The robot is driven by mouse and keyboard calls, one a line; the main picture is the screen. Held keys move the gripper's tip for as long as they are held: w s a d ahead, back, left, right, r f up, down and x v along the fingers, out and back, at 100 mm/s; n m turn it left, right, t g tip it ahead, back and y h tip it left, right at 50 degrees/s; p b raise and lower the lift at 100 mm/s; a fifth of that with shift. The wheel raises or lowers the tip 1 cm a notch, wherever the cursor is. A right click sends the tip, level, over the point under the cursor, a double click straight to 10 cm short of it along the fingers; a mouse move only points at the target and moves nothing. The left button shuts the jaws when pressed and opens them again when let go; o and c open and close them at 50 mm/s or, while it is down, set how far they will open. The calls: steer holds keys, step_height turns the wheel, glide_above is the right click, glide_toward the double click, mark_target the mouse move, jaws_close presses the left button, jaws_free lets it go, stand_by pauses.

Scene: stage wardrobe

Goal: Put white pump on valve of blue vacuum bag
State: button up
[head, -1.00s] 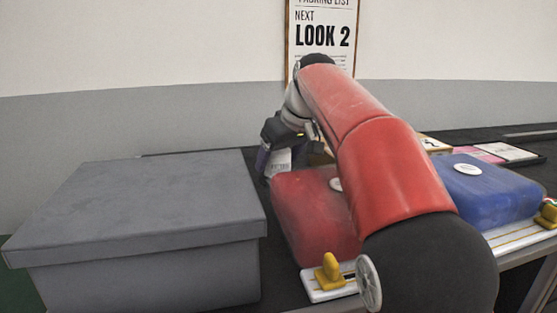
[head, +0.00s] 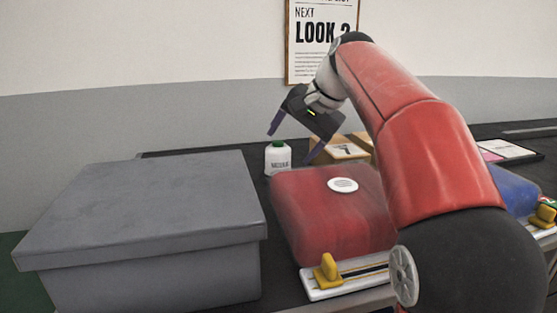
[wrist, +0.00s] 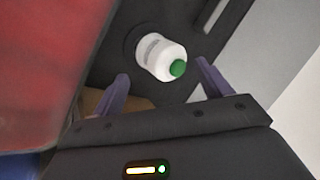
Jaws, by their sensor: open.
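The white pump (head: 278,158), a small white bottle shape with a green top and dark lettering, stands upright on the dark table behind the red bag. It also shows in the wrist view (wrist: 158,56), between and beyond the fingertips. My gripper (head: 290,147) is open and empty, tilted above the pump and apart from it; its purple fingers show in the wrist view (wrist: 163,72). The blue vacuum bag (head: 518,191) lies at the right, mostly hidden behind my arm. Its valve is hidden now.
A red vacuum bag (head: 320,215) with a white round valve (head: 343,185) lies in the middle. A large grey lidded box (head: 140,215) stands at left. A cardboard box (head: 345,150) sits behind the red bag. A white rail with a yellow clip (head: 328,270) lies in front.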

mark_target(275, 160)
steer(key=m, duration=0.5)
steer(key=shift+w+d+f+y, duration=0.15)
steer(key=shift+f+y, duration=0.1)
steer(key=shift+y, duration=0.15)
steer(key=m, duration=0.5)
steer(key=shift+d+f+y, duration=0.15)
steer(key=shift+y, duration=0.15)
steer(key=m, duration=0.5)
steer(key=shift+w+d+f+y+p, duration=0.15)
steer(key=shift+y+p, duration=0.15)
steer(key=shift+p, duration=0.05)
steer(key=m, duration=0.4)
steer(key=shift+w+d+f+y, duration=0.1)
steer(key=shift+d+y, duration=0.05)
steer(key=shift+y, duration=0.15)
steer(key=shift+w+a+f+m, duration=0.15)
steer(key=shift+a+f+m, duration=0.15)
steer(key=shift+f, duration=0.05)
steer(key=x, duration=0.7)
steer(key=shift+w+a+r, duration=0.1)
steer(key=shift+a+r, duration=0.1)
steer(key=shift+r, duration=0.05)
steer(key=shift+c, duration=0.5)
steer(key=shift+r, duration=0.1)
steer(key=c, duration=1.3)
